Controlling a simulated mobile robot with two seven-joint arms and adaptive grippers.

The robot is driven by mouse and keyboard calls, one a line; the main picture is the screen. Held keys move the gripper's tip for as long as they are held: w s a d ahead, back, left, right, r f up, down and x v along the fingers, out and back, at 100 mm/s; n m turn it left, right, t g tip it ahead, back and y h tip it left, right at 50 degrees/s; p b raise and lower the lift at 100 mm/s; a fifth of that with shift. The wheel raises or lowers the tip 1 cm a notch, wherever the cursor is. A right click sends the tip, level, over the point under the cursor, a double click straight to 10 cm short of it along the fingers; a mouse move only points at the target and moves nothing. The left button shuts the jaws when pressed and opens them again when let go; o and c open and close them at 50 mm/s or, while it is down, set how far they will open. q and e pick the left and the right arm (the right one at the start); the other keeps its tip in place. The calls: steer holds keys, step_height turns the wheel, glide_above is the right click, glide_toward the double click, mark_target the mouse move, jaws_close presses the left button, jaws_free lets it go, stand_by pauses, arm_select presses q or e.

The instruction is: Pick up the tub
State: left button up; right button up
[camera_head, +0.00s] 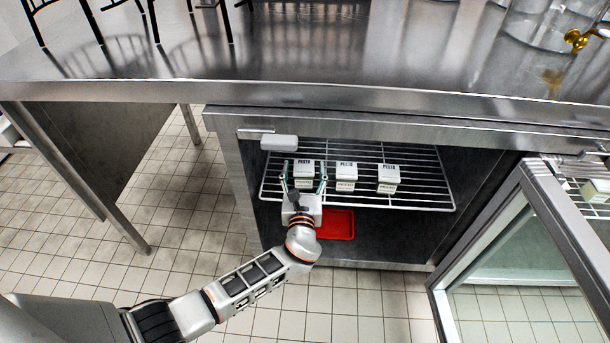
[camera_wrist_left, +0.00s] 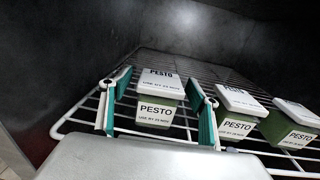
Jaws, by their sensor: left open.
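Three pesto tubs with white lids and white labels stand in a row on a wire shelf (camera_head: 425,187) inside an open fridge. The left tub (camera_head: 304,170) is between the two fingers of my left gripper (camera_head: 304,180). In the left wrist view that tub (camera_wrist_left: 157,112) sits between the teal finger pads of the gripper (camera_wrist_left: 158,108), with a gap visible at each side. My left gripper is open. The middle tub (camera_head: 346,176) is just right of the gripper, close to its right finger. The right tub (camera_head: 388,179) stands farther right. My right gripper is not in view.
A red tray (camera_head: 336,224) lies below the shelf. The fridge's glass door (camera_head: 520,270) stands open at the right. A steel counter (camera_head: 300,70) covers the fridge from above, bearing glass vessels (camera_head: 540,25) at the right. A white box (camera_head: 279,143) hangs at the fridge's upper left.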

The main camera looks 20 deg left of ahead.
arm_select(q)
steer(key=shift+w+a+r, duration=0.1)
steer(key=shift+w, duration=0.1)
steer(key=c, duration=1.3)
